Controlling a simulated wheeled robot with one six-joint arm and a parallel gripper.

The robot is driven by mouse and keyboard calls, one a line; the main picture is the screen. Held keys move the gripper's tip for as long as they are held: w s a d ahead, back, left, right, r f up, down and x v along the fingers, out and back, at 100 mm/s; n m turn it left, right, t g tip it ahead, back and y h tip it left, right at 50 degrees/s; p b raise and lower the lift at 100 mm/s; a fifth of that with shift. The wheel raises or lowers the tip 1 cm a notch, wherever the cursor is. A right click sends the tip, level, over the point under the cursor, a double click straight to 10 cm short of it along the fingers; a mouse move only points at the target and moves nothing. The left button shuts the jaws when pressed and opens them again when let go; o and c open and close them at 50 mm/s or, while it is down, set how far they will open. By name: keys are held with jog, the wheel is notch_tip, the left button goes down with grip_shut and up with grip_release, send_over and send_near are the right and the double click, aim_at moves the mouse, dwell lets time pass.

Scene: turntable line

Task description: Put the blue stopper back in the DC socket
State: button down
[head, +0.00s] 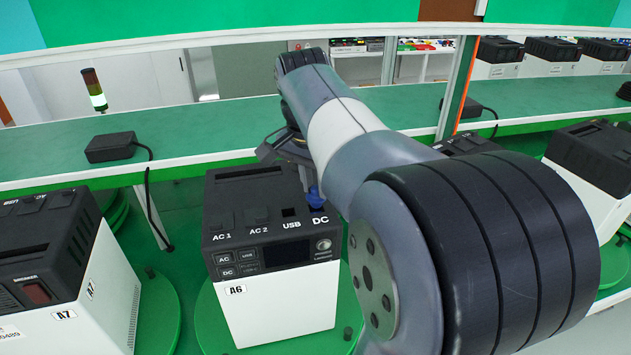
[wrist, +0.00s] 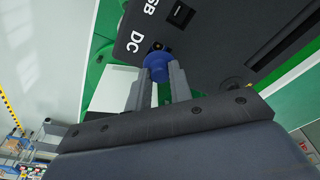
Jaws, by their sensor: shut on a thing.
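The blue stopper (head: 315,197) is between the fingertips of my gripper (head: 306,180), which is shut on it. It is over the top of the black and white unit marked A6 (head: 280,290), close to the DC label. In the wrist view the stopper (wrist: 157,63) shows between both fingers of my gripper (wrist: 158,76). The DC socket (wrist: 157,46) is a dark opening partly showing just beyond the stopper's edge, beside the DC letters. The stopper hides part of the socket, and I cannot tell whether its lower end touches it.
The A6 unit stands on a green turntable (head: 205,318). Another unit, A7 (head: 80,280), stands at left, and a further unit (head: 595,165) at right. A green shelf (head: 225,130) behind carries a black adapter (head: 110,147) with a hanging cable. My arm covers the centre right.

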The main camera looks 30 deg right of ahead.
jog(key=shift+f+b, duration=0.8)
jog(key=shift+f, duration=0.5)
jog(key=c, duration=1.2)
grip_release()
jog(key=r, duration=0.3)
jog(key=a+r, duration=0.1)
jog(key=r, duration=0.6)
jog(key=shift+s+a+r, duration=0.2)
jog(key=shift+s+r, duration=0.15)
jog(key=f, duration=0.3)
jog(key=d+f, duration=0.1)
jog(key=f, duration=0.6)
jog(key=shift+w+d+f, duration=0.25)
jog(key=shift+w+f, duration=0.1)
jog(key=shift+f, duration=0.05)
jog(key=shift+r, duration=0.45)
